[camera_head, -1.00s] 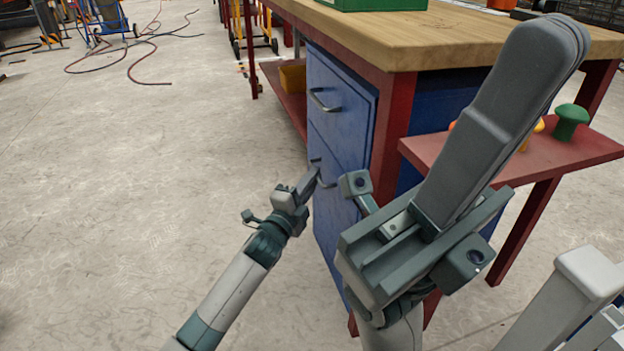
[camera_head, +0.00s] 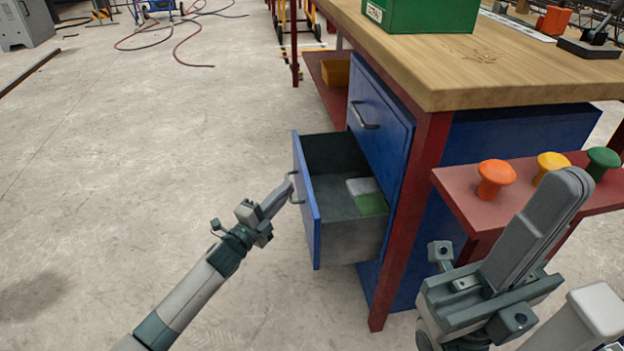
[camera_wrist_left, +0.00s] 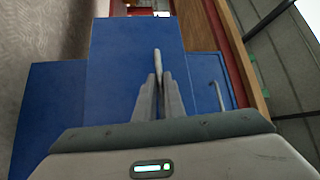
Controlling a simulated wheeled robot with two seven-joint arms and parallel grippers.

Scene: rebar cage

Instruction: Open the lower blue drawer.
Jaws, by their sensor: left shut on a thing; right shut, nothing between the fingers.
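The lower blue drawer (camera_head: 307,205) is pulled out of the workbench in the head view, its grey inside showing. A white and green item (camera_head: 367,196) lies in it. My left gripper (camera_head: 288,186) is shut on the drawer's handle (camera_head: 296,188) at the front panel. In the left wrist view the gripper fingers (camera_wrist_left: 159,95) are together in front of the blue panel, around the thin handle. The upper blue drawer (camera_head: 380,125) is shut, with its own handle (camera_head: 363,117). My right gripper (camera_head: 535,230) is shut and empty, at the right in front of the red side shelf.
The wooden workbench top (camera_head: 480,65) carries a green box (camera_head: 420,14). The red side shelf (camera_head: 462,195) holds orange, yellow and green mushroom-shaped knobs. A red bench leg (camera_head: 405,230) stands right of the open drawer.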

